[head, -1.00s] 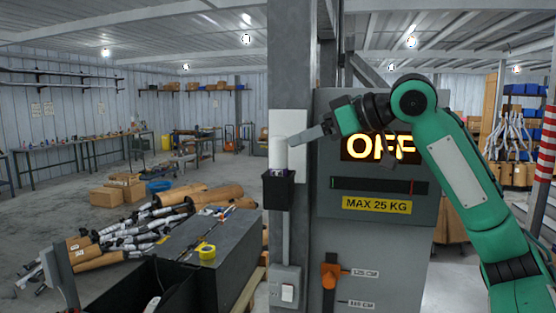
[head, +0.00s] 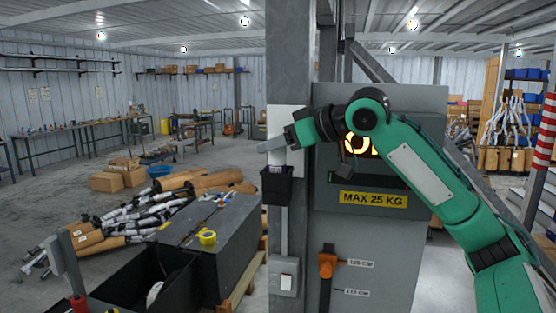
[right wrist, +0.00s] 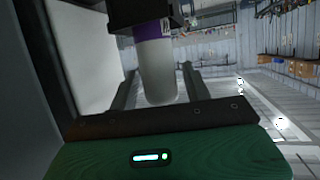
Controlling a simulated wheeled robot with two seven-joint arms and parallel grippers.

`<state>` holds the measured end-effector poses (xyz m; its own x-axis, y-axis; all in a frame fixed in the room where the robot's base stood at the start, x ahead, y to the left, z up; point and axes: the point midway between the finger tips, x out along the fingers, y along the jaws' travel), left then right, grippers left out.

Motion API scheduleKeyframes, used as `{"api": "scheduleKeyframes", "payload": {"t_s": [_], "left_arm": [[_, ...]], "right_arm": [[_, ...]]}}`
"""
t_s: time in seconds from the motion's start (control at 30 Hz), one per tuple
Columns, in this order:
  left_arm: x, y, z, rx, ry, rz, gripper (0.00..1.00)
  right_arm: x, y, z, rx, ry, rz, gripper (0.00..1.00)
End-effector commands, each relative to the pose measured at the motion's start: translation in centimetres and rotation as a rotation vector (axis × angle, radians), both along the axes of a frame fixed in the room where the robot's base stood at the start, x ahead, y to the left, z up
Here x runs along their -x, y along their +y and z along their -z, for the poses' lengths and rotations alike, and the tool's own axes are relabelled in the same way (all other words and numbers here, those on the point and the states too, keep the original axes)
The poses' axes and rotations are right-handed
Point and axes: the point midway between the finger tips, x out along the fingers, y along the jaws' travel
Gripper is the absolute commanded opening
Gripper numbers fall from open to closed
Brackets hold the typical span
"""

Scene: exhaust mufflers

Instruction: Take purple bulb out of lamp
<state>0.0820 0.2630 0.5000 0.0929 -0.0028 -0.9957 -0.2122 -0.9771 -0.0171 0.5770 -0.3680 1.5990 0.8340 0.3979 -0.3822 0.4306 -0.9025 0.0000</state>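The bulb, a whitish cylinder with a purple band (right wrist: 155,62), sits in a black lamp holder (right wrist: 145,12) in the right wrist view. In the head view the black holder (head: 277,185) is on the grey post, and a pale part of the bulb (head: 277,158) shows above it, partly hidden by my right gripper. My right gripper (head: 272,145) reaches in from the right at bulb height. In the right wrist view its two fingers (right wrist: 158,88) stand apart, one on each side of the bulb, with gaps showing. My left gripper is not in view.
A grey cabinet (head: 375,240) marked MAX 25 KG stands right of the post. A switch box (head: 285,277) is lower on the post. A dark open bin (head: 150,275) and a grey box with yellow tape (head: 207,237) stand at front left. Mufflers (head: 130,220) lie behind.

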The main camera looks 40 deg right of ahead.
Motion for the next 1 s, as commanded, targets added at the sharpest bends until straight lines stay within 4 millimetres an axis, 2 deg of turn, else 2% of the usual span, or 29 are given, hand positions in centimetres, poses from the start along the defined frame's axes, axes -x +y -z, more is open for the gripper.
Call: {"api": "scheduleKeyframes", "payload": {"t_s": [0.03,0.17,0.2,0.47,0.67,0.87,1.0], "left_arm": [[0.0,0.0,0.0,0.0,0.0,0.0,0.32],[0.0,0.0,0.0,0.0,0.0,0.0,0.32],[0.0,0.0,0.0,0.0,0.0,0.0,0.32],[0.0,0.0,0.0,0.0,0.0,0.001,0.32],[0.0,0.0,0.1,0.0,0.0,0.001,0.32],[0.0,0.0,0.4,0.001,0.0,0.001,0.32],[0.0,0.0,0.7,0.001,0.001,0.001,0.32]], "right_arm": [[0.0,0.0,0.0,0.0,0.0,0.0,0.38],[0.0,0.0,0.0,0.0,0.0,0.0,0.13],[0.0,0.0,0.0,0.0,0.0,0.0,0.09],[0.0,0.0,-0.1,0.0,0.0,0.0,0.09],[0.0,0.0,-1.0,0.0,-0.003,0.0,0.09],[0.0,0.1,-3.2,-0.002,-0.005,-0.002,0.09],[0.0,0.1,-5.5,-0.004,-0.005,-0.003,0.09]]}}
